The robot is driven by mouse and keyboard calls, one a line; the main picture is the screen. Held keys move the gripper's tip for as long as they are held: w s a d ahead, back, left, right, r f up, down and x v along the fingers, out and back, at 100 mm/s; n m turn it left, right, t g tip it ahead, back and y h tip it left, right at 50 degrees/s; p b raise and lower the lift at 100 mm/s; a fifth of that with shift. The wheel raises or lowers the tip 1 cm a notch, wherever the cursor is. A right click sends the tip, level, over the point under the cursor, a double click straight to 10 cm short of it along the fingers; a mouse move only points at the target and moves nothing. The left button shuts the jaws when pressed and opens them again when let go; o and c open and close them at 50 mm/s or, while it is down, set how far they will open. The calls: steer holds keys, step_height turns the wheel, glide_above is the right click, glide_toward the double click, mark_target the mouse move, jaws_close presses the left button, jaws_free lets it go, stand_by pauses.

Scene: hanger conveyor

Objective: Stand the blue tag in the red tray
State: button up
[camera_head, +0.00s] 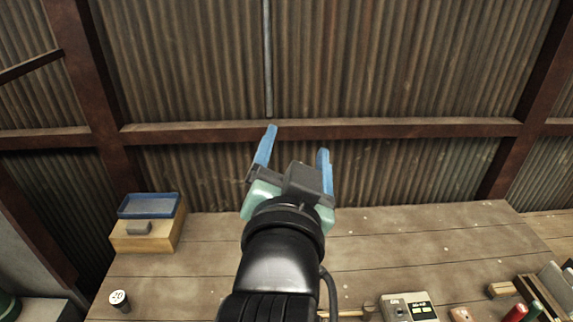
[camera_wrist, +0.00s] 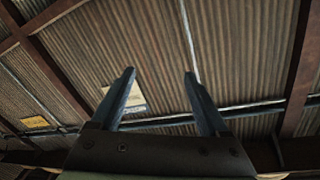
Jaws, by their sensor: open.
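My gripper (camera_head: 297,140) is raised above the workbench in front of the corrugated wall, its two blue fingers apart and pointing up and away. In the wrist view my gripper (camera_wrist: 159,72) is open, with nothing between the fingers. I cannot make out a blue tag or a red tray in either view. The only tray I can tell is a blue one (camera_head: 149,205) on a wooden box at the left end of the bench. My arm hides part of the bench's middle.
The wooden workbench (camera_head: 400,243) is mostly clear at the back right. The wooden box (camera_head: 147,243) stands at left. A device with green displays (camera_head: 409,307), a wooden block (camera_head: 499,291) and a red cylinder (camera_head: 516,313) are front right.

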steer(key=s+r+n+t+y, duration=0.1)
steer(key=s+r+n+t, duration=0.2)
steer(key=r, duration=0.9)
steer(key=s+a+r+n+t, duration=0.1)
steer(key=s+r+n+t, duration=0.2)
steer(key=r, duration=0.9)
steer(key=s+t, duration=0.3)
steer(key=s, duration=0.2)
steer(key=shift+s+a+r+t+y, duration=0.2)
steer(key=shift+s+a+t+y, duration=0.1)
steer(key=shift+s+t+y, duration=0.1)
